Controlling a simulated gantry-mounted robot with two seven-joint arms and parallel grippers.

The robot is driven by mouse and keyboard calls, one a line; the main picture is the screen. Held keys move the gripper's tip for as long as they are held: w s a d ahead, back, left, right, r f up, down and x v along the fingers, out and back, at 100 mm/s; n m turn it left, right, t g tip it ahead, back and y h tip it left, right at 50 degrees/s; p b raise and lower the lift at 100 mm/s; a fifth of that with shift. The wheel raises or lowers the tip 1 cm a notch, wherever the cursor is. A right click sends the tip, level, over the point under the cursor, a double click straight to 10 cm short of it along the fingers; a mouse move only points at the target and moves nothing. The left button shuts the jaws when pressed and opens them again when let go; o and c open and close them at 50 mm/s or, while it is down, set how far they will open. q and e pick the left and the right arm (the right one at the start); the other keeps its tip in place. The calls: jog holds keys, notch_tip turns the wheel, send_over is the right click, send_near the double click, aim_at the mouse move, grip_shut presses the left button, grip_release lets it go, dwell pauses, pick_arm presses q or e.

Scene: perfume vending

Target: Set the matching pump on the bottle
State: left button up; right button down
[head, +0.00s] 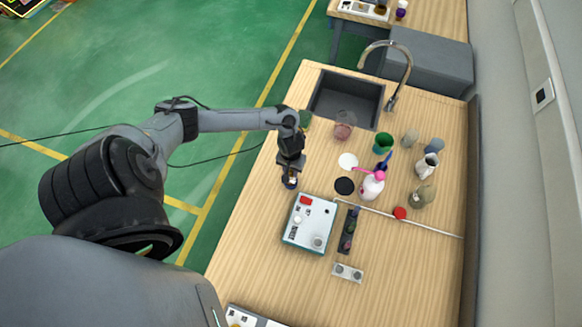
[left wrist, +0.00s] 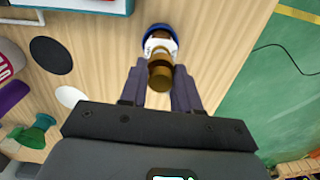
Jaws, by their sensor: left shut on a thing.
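A dark narrow holder (head: 349,230) with small dark items stands right of the device. I cannot tell which is the matching pump. My right gripper is not in view.
The white device (head: 296,236) has a red part on top. A grey block (head: 347,273) with two round spots lies nearby. A white bottle with a pink pump (head: 372,186), black disc (head: 344,186), white disc (head: 348,161) and sink (head: 345,97) lie farther back.

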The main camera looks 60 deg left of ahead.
pick_arm(q)
jog(key=shift+f, duration=0.4)
dwell(0.4)
dwell(0.4)
jog(key=shift+f+p, duration=0.15)
jog(key=shift+p, duration=0.35)
jog(key=shift+f, duration=0.1)
jog(key=shift+f+p, duration=0.1)
jog(key=shift+p, duration=0.4)
dwell(0.5)
jog(key=o, duration=1.6)
